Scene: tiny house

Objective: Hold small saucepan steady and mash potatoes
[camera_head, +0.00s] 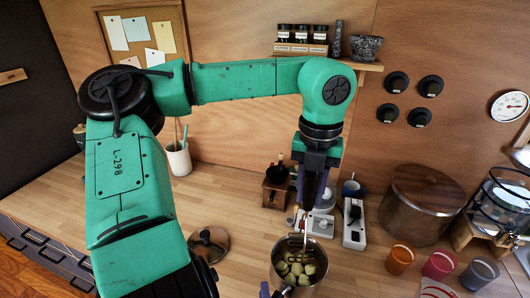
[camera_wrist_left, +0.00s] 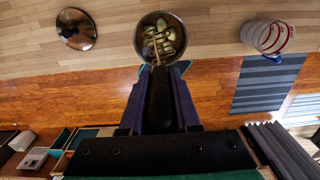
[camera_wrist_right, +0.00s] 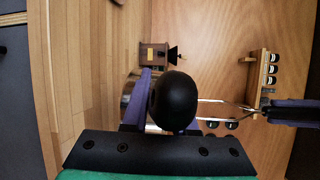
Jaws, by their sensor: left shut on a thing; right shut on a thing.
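The small metal saucepan (camera_head: 323,268) stands on the wooden counter, with several pale potato chunks (camera_head: 293,271) inside. The left wrist view shows the saucepan (camera_wrist_left: 138,38) and chunks (camera_wrist_left: 164,40) from above. My left gripper (camera_head: 312,190) is shut on the masher's dark handle (camera_wrist_left: 160,100), above the pan. The masher's wire head (camera_head: 300,242) is at the pan's mouth; whether it touches the potatoes I cannot tell. My right gripper (camera_head: 265,290), mostly out of the head view, is shut on the saucepan handle, whose black rounded end (camera_wrist_right: 174,102) fills the right wrist view and hides one finger.
A lid (camera_head: 209,243) lies left of the pan. Coloured cups (camera_head: 439,264) stand to the right. A utensil holder (camera_head: 179,158) is at the back left.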

